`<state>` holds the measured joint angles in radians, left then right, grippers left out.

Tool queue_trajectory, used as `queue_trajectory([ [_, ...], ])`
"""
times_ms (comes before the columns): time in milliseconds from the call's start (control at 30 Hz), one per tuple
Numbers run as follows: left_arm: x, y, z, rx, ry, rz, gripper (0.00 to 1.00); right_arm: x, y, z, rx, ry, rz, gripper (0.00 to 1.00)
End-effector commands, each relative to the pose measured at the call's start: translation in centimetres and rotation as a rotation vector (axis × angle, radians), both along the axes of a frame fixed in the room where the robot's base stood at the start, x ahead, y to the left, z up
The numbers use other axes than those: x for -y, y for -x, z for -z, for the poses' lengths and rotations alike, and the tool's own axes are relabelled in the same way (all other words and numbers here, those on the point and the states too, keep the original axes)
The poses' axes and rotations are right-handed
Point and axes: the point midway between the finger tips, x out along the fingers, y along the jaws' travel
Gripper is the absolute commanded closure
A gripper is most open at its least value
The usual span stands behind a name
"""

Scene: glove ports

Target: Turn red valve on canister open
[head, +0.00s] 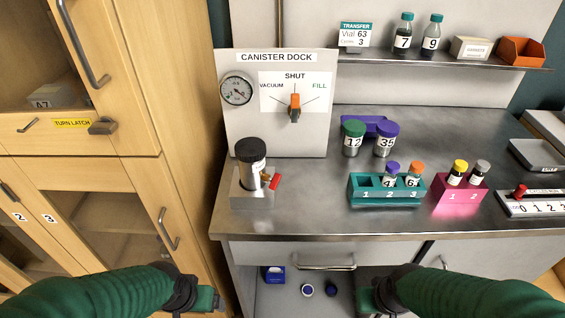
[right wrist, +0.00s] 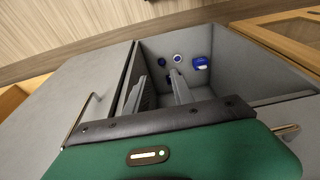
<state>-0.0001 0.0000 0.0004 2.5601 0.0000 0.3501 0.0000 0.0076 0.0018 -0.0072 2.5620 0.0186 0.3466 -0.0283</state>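The canister (head: 251,168) has a black lid and a steel body with a white label. It stands upright in a grey metal block on the counter, below the CANISTER DOCK panel. The red valve (head: 275,182) is a small handle at the canister's lower right side, angled slightly upward to the right. My left gripper (head: 207,299) is low in front of the counter, apart from the canister, and its fingers are not clear. My right gripper (head: 368,298) is also low in front of the counter. In the right wrist view its two fingers (right wrist: 163,90) are apart and empty.
The dock panel (head: 276,130) has a gauge and an orange knob (head: 295,107) pointing up to SHUT. A teal rack (head: 387,196) and a pink rack (head: 459,196) hold vials to the right. Lidded jars stand behind. The counter between canister and teal rack is clear.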

Motion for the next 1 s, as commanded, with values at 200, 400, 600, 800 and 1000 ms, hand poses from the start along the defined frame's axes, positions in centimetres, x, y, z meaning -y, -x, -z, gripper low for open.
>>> queue_trajectory([
  [200,0.0,0.0,-8.0,0.0,0.0,0.0,0.17,-0.3,0.0,-8.1,-0.003,0.003,0.002,0.71],
  [400,0.0,0.0,-16.6,0.001,0.0,-0.001,0.17,-0.1,0.4,-16.2,-0.033,-0.016,0.05,0.71],
  [600,0.1,0.0,-23.2,0.0,0.0,-0.001,0.17,0.2,2.1,-20.7,-0.164,-0.091,0.249,0.71],
  [800,0.1,-0.1,-25.9,0.001,0.0,0.0,0.17,-2.7,6.0,-19.7,-0.575,-0.351,0.874,0.71],
  [1000,0.1,0.0,-25.6,-0.001,0.0,0.0,0.17,-8.0,3.8,-19.5,-1.119,-0.757,1.572,0.71],
])
